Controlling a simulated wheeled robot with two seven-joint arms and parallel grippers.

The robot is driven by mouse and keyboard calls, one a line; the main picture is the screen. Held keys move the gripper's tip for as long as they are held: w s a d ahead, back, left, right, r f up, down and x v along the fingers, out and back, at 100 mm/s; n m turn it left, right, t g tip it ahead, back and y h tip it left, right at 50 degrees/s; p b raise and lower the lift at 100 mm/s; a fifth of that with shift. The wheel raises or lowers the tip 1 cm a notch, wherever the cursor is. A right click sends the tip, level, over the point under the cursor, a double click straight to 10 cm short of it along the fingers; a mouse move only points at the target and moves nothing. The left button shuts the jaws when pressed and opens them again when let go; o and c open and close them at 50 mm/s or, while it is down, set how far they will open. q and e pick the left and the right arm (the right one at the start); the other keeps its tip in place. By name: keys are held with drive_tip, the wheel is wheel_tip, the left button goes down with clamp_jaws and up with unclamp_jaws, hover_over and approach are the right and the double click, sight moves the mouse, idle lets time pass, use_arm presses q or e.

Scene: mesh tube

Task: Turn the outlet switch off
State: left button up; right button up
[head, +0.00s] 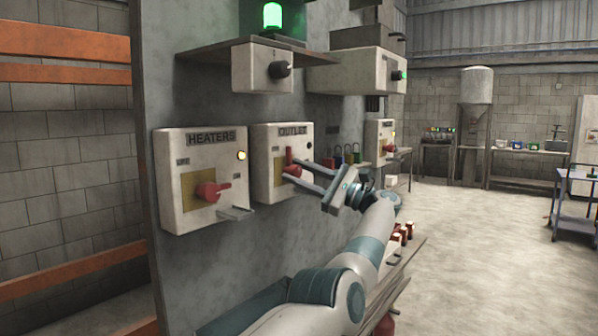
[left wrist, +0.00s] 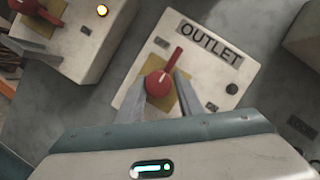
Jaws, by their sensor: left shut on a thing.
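The OUTLET box (head: 266,184) is a pale box on the grey panel, with its label at the top. Its red rotary switch (head: 289,156) has a handle pointing up toward the label. In the left wrist view the same red switch (left wrist: 175,57) sits on a yellow plate, and the small round lamp (left wrist: 232,88) on the box looks dark. My left gripper (head: 291,174) reaches in from the right side of the box. Its two fingers (left wrist: 159,90) are on either side of the switch's round hub, shut on it. My right gripper is out of view.
The HEATERS box (head: 174,172) stands to the left, with a red handle (head: 212,191) pointing right and a lit yellow lamp (head: 241,155). A shelf with a grey switch box (head: 256,68) is above. Several padlocks (head: 347,155) hang to the right. Open floor (head: 470,250) lies beyond.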

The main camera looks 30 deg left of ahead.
use_arm(q)
drive_tip(key=shift+s, duration=0.1)
drive_tip(key=o, duration=0.8)
drive_tip(key=shift+o, duration=0.9)
drive_tip(key=shift+s+r, duration=0.1)
drive_tip(key=shift+s, duration=0.1)
drive_tip(key=shift+w, duration=0.1)
drive_tip(key=shift+d, duration=0.1)
